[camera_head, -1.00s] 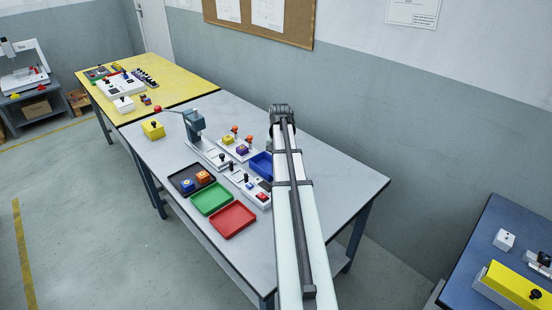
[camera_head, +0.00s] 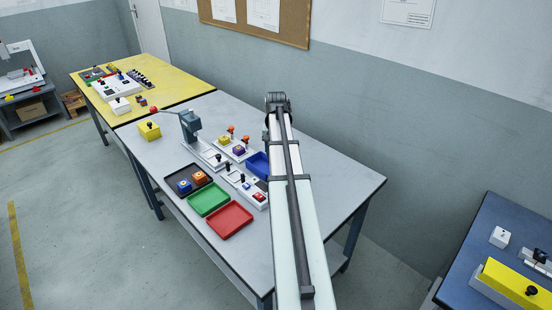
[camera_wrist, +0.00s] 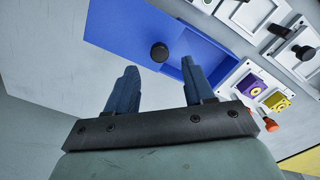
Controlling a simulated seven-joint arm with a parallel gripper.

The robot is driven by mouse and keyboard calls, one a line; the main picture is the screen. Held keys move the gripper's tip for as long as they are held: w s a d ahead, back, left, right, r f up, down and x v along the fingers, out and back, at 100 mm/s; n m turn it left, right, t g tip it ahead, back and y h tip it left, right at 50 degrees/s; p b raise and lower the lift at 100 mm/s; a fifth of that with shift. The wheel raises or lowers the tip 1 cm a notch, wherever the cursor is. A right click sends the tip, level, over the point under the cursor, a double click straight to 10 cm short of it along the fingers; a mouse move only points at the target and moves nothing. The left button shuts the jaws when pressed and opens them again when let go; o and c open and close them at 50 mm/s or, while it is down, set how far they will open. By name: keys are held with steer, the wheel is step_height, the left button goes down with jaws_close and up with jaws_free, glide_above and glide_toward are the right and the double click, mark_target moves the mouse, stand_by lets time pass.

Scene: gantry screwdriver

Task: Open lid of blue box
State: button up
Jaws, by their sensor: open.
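The blue box (camera_wrist: 108,30) fills the upper middle of the wrist view. A round black knob (camera_wrist: 159,52) stands on its blue top. A darker blue area (camera_wrist: 212,58) shows to the right; I cannot tell whether it is the inside or a shaded face. In the head view the blue box (camera_head: 258,164) sits on the grey table, partly hidden behind my arm. My gripper (camera_wrist: 160,65) is open and empty, its two blue fingers pointing at the box. The knob appears between the fingertips and slightly beyond them, apart from both. My gripper is hidden in the head view.
White fixtures with black knobs (camera_wrist: 305,52) and purple and yellow blocks stand right of the box in the wrist view. An orange knob (camera_wrist: 270,125) is near the right finger. Green (camera_head: 208,199) and red (camera_head: 229,219) trays lie at the table's front; its right side is clear.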

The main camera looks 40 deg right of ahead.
step_height(320, 180, up, 10)
steer(key=shift+f, duration=0.25)
stand_by(0.6)
